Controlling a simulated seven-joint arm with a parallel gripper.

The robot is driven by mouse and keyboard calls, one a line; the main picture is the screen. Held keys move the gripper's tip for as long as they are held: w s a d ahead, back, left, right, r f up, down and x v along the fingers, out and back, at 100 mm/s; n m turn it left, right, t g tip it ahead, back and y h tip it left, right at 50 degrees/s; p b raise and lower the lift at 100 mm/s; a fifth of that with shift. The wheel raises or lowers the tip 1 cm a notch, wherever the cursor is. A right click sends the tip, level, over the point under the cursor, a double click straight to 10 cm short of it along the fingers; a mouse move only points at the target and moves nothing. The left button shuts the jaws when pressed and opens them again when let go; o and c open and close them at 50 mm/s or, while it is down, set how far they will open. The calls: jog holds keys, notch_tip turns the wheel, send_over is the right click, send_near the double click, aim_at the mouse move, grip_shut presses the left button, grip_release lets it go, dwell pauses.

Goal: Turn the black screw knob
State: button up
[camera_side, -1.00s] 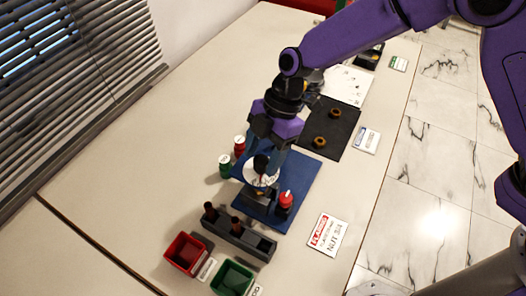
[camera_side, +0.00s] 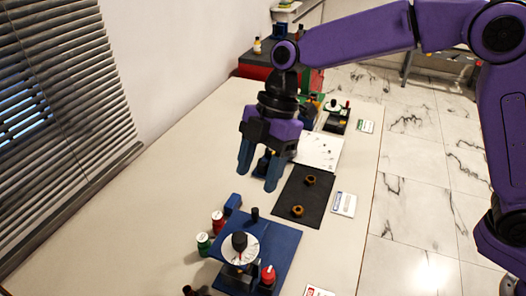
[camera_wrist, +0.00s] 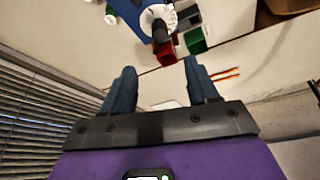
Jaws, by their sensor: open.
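A gauge rig with a round white dial (camera_side: 241,250) sits on a blue base plate (camera_side: 285,240) at the bottom of the side view. A black knob (camera_side: 239,241) stands at the dial's middle, and a smaller black post (camera_side: 255,214) stands behind it. I cannot tell which is the screw knob. A red-capped part (camera_side: 268,274) is at the front right of the rig. My gripper (camera_side: 257,178) is open and empty, raised above and behind the rig, pointing down. In the wrist view, the dial (camera_wrist: 148,17) and black knob (camera_wrist: 160,31) show beyond my open fingers (camera_wrist: 159,68).
A black mat (camera_side: 318,190) with two brown rings lies to the right. A red bin (camera_wrist: 165,54) and green bin (camera_wrist: 195,40) show in the wrist view. The table's left side is clear.

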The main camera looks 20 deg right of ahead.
jog(key=shift+v, duration=1.55)
jog(key=shift+d, duration=0.1)
jog(key=s+d+f+m+t+h, duration=0.1)
jog(key=s+d+m, duration=0.4)
jog(key=s+d, duration=0.7)
jog(key=s+d+f+m+t+h, duration=0.1)
jog(key=s+d+f+m, duration=0.3)
jog(key=s+d, duration=0.8)
jog(key=d+m+h, duration=0.1)
jog(key=d, duration=0.6)
jog(key=shift+s+f+m+h, duration=0.2)
jog(key=shift+f+m+h, duration=0.05)
jog(key=shift+m+h, duration=0.05)
